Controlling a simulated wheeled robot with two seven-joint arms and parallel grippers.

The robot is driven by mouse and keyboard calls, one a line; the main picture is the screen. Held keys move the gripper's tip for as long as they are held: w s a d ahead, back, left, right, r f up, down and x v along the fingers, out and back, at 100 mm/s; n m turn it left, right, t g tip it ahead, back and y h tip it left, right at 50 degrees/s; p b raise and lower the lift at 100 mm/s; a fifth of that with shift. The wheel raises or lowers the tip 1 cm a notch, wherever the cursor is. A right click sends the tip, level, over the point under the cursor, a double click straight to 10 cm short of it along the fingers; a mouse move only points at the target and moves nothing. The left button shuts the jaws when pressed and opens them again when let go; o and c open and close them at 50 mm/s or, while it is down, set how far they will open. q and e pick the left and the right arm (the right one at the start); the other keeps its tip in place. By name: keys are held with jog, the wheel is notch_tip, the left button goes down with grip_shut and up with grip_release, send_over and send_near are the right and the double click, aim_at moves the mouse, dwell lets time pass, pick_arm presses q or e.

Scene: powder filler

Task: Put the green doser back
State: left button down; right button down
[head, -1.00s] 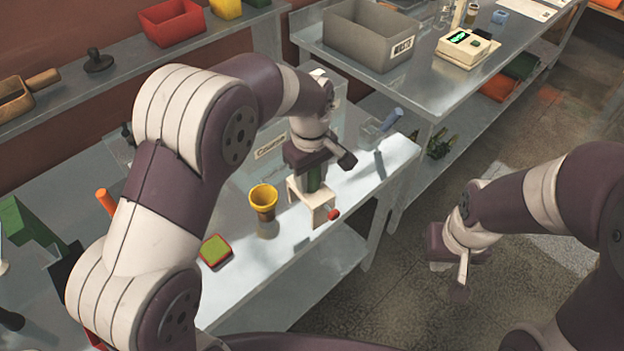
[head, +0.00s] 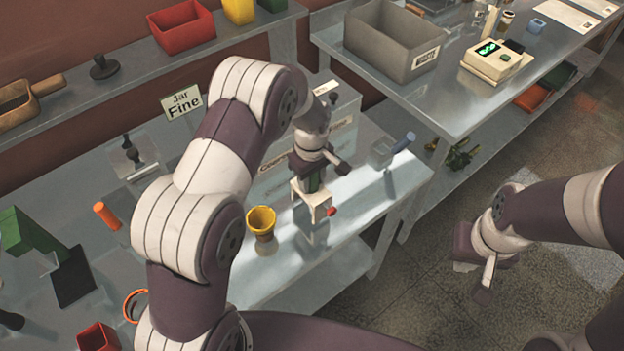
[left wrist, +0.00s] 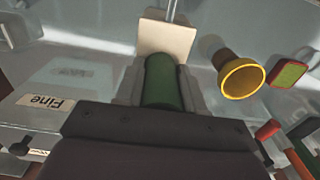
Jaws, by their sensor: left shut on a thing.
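The green doser (head: 314,184) has a green cylinder body, a cream block-shaped frame (head: 309,198) and a red knob (head: 331,211). My left gripper (head: 312,172) is shut on its green body and holds it upright over the light metal bench. Whether its base touches the bench I cannot tell. In the left wrist view, the green cylinder (left wrist: 163,82) sits between the two fingers, with a cream plate (left wrist: 168,42) beyond it. My right gripper (head: 486,278) hangs away from the bench at the right, over the floor; its finger opening does not show clearly.
A yellow funnel-topped cup (head: 262,221) stands left of the doser. A clear box with a "Coarse" label (head: 280,160) is behind it. A "Jar Fine" sign (head: 182,105) stands further left. A grey bin (head: 390,45) sits on the other bench.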

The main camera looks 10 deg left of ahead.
pick_arm(q)
jog(key=shift+s+f, duration=0.2)
jog(key=shift+f, duration=0.35)
jog(key=shift+s+a+f, duration=0.1)
jog(key=shift+s+f, duration=0.05)
jog(key=shift+f, duration=0.3)
jog(key=shift+w+f, duration=0.15)
jog(key=shift+w, duration=0.05)
jog(key=c, duration=0.7)
grip_release()
jog(key=shift+s, duration=0.1)
pick_arm(e)
jog(key=shift+s+a+r, duration=0.1)
jog(key=shift+s+r, duration=0.15)
jog(key=shift+r, duration=0.35)
